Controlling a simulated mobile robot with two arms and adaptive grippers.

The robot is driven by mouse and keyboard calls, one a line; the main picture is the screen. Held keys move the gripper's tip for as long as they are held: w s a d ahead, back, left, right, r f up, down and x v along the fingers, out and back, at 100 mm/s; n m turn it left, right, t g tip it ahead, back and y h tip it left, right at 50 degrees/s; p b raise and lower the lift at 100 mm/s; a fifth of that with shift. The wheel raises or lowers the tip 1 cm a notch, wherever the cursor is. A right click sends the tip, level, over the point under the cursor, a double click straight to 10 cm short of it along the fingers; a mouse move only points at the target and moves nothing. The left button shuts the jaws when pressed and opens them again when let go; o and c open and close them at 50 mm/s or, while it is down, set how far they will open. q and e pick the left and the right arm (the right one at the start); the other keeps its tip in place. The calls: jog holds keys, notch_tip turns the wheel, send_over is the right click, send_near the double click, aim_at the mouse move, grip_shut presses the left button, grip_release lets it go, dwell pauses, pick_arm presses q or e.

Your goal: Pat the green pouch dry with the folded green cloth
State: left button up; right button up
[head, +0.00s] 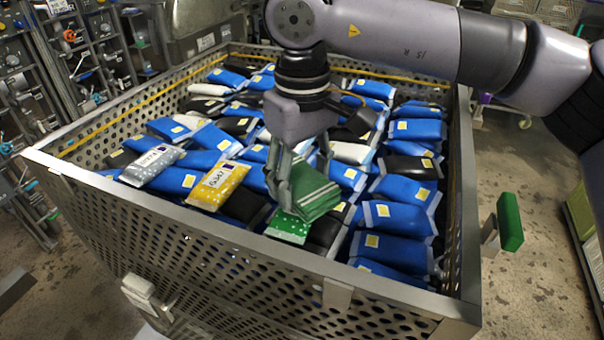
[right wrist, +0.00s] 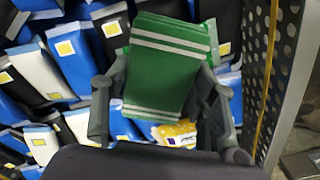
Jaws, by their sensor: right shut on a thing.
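The folded green cloth (head: 316,193), with pale stripes, is held in my right gripper (head: 303,176) over the basket. It also shows in the right wrist view (right wrist: 168,70) between the two fingers. The green pouch (head: 288,228), with white dots, lies near the basket's front wall. The cloth's lower edge overlaps the pouch's upper part in the head view; I cannot tell whether they touch. My left gripper is not in view.
The perforated metal basket (head: 200,222) is full of blue, black and white pouches. A yellow pouch (head: 217,185) and a silver pouch (head: 151,165) lie left of the green one. The basket's right wall (head: 463,200) stands near my right arm. A green block (head: 510,222) is outside it.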

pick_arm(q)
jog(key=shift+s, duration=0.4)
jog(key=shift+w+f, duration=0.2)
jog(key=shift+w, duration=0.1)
pick_arm(e)
jog(key=shift+f, duration=0.2)
pick_arm(q)
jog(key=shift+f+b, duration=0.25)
jog(key=shift+b, duration=0.15)
pick_arm(e)
jog(key=shift+s+f, duration=0.1)
jog(key=shift+f, duration=0.35)
dwell(0.4)
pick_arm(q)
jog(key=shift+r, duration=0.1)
pick_arm(e)
jog(key=shift+r, duration=0.1)
pick_arm(q)
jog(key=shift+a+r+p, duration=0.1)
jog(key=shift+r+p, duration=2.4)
jog(key=shift+p, duration=0.05)
pick_arm(e)
jog(key=shift+r, duration=3.5)
